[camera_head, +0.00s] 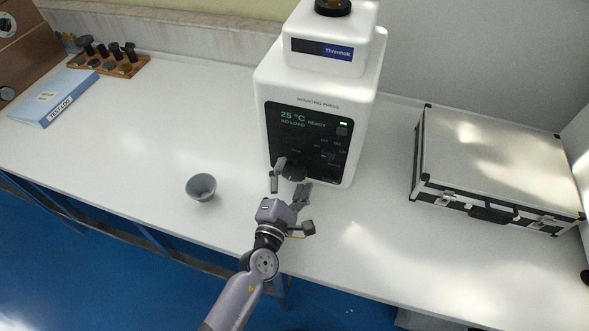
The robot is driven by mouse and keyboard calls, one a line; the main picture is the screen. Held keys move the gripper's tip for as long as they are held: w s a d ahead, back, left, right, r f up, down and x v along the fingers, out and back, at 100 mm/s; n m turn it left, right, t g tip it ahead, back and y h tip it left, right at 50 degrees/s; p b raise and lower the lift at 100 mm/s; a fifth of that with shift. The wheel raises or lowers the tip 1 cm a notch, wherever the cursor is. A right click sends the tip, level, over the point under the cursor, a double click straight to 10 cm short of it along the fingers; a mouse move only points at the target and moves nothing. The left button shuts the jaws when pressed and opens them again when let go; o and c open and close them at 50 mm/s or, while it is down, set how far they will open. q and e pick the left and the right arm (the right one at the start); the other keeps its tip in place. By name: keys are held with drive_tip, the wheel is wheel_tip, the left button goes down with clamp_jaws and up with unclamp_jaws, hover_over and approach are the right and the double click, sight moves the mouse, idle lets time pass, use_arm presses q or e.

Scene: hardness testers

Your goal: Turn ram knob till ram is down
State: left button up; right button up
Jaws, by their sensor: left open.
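The white mounting press (315,105) stands at the back middle of the table in the head view. Its dark front panel (287,117) reads "25 °C", "NO LOAD" and "READY". A large dark round knob (294,171) sits low on the panel, and a smaller knob (327,154) is to its upper right. I cannot read which one is the ram knob. My left gripper (291,181) is open in front of the large knob, with a finger on either side; whether they touch it is unclear. No ram is clearly visible. My right gripper is not in view.
A small grey cup (201,187) stands left of my gripper. A silver case (497,165) lies at the right. A blue test log (55,97) and a wooden rack (109,62) of dark pieces are at the far left. The white table (150,130) is clear between them.

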use_arm(q)
drive_tip(key=shift+x, duration=1.05)
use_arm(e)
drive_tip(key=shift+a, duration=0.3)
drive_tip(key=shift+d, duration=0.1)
use_arm(q)
drive_tip(key=c, duration=1.2)
drive_tip(key=shift+o, duration=0.2)
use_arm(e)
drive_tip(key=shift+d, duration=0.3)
